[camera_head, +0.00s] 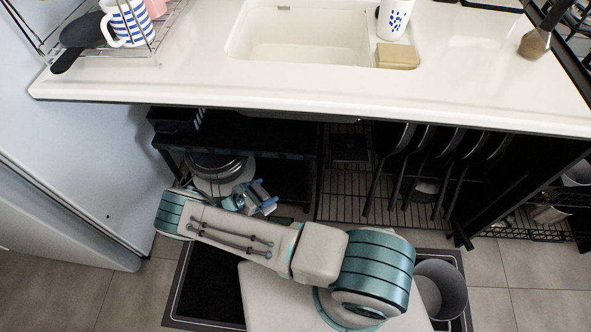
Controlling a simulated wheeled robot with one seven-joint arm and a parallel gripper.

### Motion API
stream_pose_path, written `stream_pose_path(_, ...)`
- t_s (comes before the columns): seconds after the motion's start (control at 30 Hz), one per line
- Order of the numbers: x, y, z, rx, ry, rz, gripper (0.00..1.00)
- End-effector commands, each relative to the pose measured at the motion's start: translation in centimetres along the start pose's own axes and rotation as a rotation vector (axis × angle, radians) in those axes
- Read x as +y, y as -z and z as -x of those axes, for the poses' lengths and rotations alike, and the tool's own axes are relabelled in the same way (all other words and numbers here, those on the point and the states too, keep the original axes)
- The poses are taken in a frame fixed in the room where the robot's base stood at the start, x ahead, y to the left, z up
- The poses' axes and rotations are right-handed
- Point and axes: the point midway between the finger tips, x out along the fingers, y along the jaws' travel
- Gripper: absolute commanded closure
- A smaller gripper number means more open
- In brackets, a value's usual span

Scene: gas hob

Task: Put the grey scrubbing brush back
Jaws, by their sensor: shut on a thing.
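My gripper (262,197) is low under the counter, in front of the left part of the open shelf. Its blue fingers are small and partly hidden by my arm. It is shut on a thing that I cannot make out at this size. I cannot pick out the grey scrubbing brush for certain. A grey-brown tool head (536,43) with a dark handle is at the right of the countertop, far from my gripper.
The white countertop (190,82) overhangs the shelves. Stacked pans (215,165) are right behind my gripper. Upright dark pans (425,165) fill the rack at right. A grey bin (441,287) is beside my base. A yellowish sponge (398,56) sits by the sink (300,40).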

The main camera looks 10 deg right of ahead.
Motion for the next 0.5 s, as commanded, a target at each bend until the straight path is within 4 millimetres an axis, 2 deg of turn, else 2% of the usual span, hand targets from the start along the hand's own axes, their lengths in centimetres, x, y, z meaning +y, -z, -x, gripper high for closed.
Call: stream_pose_path(0.5, 0.0, -4.8, -12.0, -0.002, -0.001, 0.0, 0.51)
